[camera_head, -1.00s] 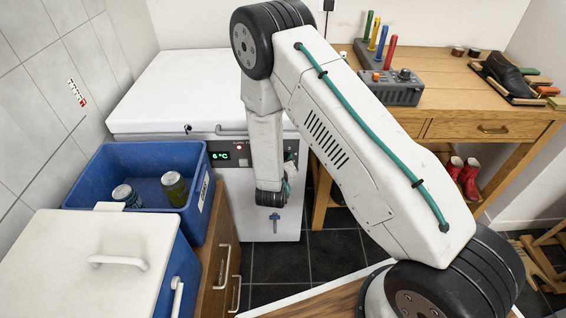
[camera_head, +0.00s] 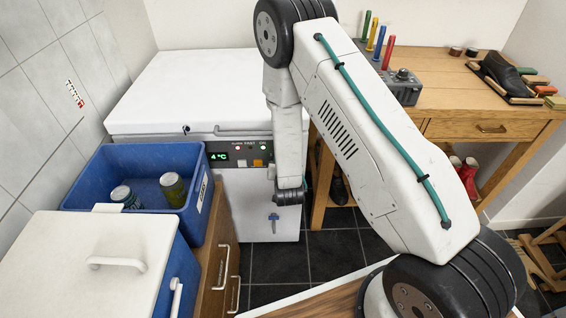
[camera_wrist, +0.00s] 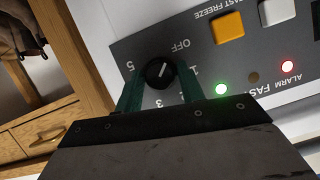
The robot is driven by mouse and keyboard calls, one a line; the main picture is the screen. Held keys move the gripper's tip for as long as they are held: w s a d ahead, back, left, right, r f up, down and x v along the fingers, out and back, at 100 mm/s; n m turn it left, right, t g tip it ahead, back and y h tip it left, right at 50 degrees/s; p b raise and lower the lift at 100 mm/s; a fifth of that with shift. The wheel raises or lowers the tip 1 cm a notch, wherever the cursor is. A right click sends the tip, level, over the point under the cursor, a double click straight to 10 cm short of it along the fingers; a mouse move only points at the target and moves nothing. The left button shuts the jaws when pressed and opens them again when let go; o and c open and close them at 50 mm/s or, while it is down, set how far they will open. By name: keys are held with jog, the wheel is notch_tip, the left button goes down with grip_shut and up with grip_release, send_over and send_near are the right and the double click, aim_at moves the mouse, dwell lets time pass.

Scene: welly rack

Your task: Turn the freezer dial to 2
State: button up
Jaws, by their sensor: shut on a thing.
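The white chest freezer (camera_head: 190,90) stands at the back left, with a grey control panel (camera_head: 232,155) on its front. In the wrist view, the black freezer dial (camera_wrist: 157,74) sits on the panel (camera_wrist: 205,60), ringed by OFF and numbers. Its white pointer mark slants toward the upper right, seemingly between OFF and 1. My gripper (camera_wrist: 160,84) has its teal fingers on both sides of the dial and is shut on it. The fingers partly cover the lower numbers. In the head view my arm hides the dial and fingers.
The panel display (camera_head: 219,156) reads 4 °C. An orange button (camera_wrist: 228,27), a lit green lamp (camera_wrist: 221,89) and a lit red lamp (camera_wrist: 287,67) are near the dial. A blue crate (camera_head: 135,160) with cans stands left. A wooden workbench (camera_head: 450,95) stands right.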

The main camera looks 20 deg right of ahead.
dwell(0.4)
jog(key=o, duration=1)
jog(key=shift+w, duration=0.1)
jog(key=shift+c, duration=0.2)
jog(key=v, duration=0.8)
